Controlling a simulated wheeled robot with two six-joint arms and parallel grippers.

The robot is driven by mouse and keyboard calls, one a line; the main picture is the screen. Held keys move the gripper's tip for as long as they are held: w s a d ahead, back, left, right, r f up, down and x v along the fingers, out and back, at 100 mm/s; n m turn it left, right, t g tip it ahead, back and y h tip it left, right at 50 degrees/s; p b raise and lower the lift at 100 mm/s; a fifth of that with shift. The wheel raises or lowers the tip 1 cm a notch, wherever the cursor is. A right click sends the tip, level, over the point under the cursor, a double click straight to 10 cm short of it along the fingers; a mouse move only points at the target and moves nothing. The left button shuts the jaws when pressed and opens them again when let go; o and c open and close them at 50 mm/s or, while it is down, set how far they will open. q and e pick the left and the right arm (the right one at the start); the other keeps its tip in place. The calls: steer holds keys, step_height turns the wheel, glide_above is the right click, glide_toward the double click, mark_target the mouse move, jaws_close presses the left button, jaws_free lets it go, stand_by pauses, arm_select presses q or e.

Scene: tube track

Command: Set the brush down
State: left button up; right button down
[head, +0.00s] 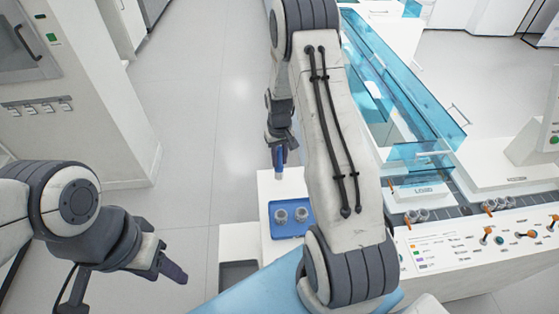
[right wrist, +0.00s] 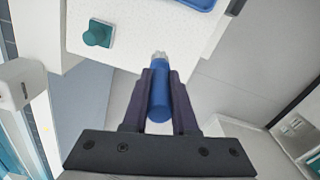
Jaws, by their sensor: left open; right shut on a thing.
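The brush has a blue handle (right wrist: 159,98) and a short pale tip (right wrist: 159,56). My right gripper (right wrist: 160,78) is shut on the handle, with one finger on each side. In the head view my right gripper (head: 279,138) hangs over the far end of a white stand (head: 268,187), and the brush (head: 279,158) points down from it. I cannot tell whether the tip touches the stand. My left gripper (head: 174,266) is open and empty at the lower left, well apart from the stand.
A blue tray (head: 287,235) with two grey cups lies on the stand, nearer than the brush. A teal knob (right wrist: 97,34) shows on a white surface in the right wrist view. A blue transparent enclosure (head: 400,85) and a labelled panel (head: 470,245) stand right. Open floor (head: 200,110) lies left.

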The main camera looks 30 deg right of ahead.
steer(key=shift+f, duration=1)
steer(key=shift+f, duration=0.15)
steer(key=c, duration=0.7)
jaws_free()
